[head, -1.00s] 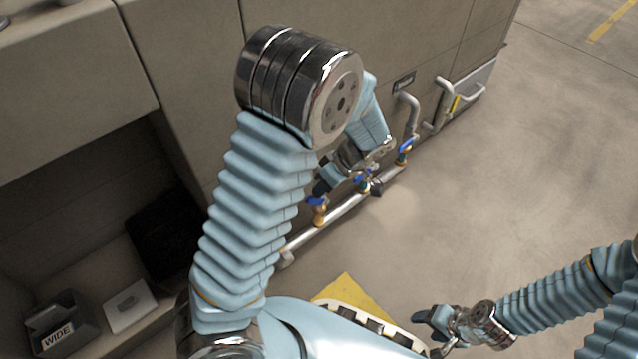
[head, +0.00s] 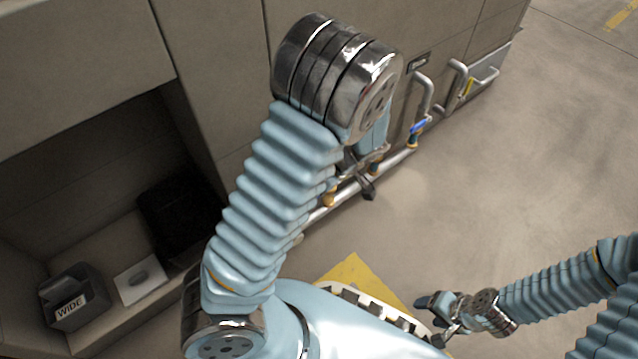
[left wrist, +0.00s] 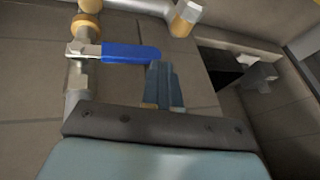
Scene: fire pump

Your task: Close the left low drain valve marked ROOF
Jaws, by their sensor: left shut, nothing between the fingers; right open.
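In the left wrist view a blue lever (left wrist: 132,53) sits on a valve body (left wrist: 82,48) with brass fittings. The lever points right, crosswise to its upright pipe. My left gripper (left wrist: 164,88) is shut and empty, its fingertips just below the lever's free end; I cannot tell if they touch. In the head view my left arm hides most of that gripper and the nearer valves. Brass valve parts (head: 329,198) show beside the arm, and another blue-levered valve (head: 418,127) stands farther along. No ROOF mark is readable. My right gripper (head: 431,319) is open and empty, low at the right.
A silver low pipe (head: 399,158) runs along the panel's foot, with bent grab pipes (head: 424,92) above its far end. A grey bin marked WIDE (head: 72,300) stands in the recess at left. The floor (head: 500,190) right of the pipe is clear.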

